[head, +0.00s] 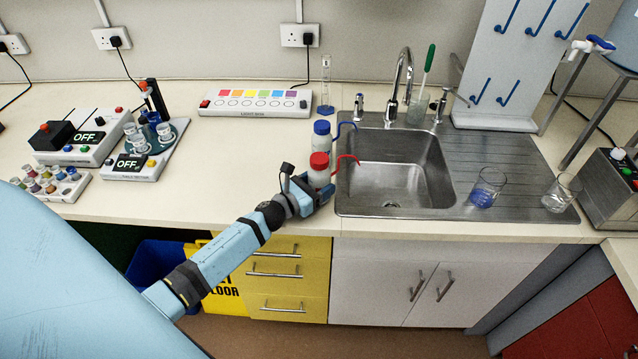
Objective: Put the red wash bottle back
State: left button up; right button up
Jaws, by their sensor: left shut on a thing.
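The red wash bottle (319,176) has a red cap and a red spout that points right over the sink's left rim. It looks upright at the counter's front, left of the sink. My left gripper (318,194) is shut on its lower part; the fingers hide its base, so I cannot tell whether it touches the counter. A blue-capped wash bottle (322,140) with a blue spout stands just behind it. My right gripper is not in view.
The steel sink (447,208) with its tap (403,65) lies to the right, with two beakers (487,188) (562,192) on its drainer. A light box (254,103) and a measuring cylinder (326,85) stand behind. The counter (230,170) left of the bottles is clear.

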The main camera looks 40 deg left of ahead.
pick_arm(q)
jog(key=shift+f, duration=0.2)
jog(key=o, duration=0.6)
jog(key=shift+o, duration=0.2)
jog(key=shift+r, duration=0.1)
jog(key=shift+r, duration=0.2)
jog(key=b+v, duration=0.2)
jog(key=v, duration=0.8)
jog(key=shift+s+a+f, duration=0.15)
jog(key=shift+s+f, duration=0.05)
jog(key=shift+s, duration=0.1)
jog(key=shift+s+a+r, duration=0.15)
jog(key=shift+s, duration=0.5)
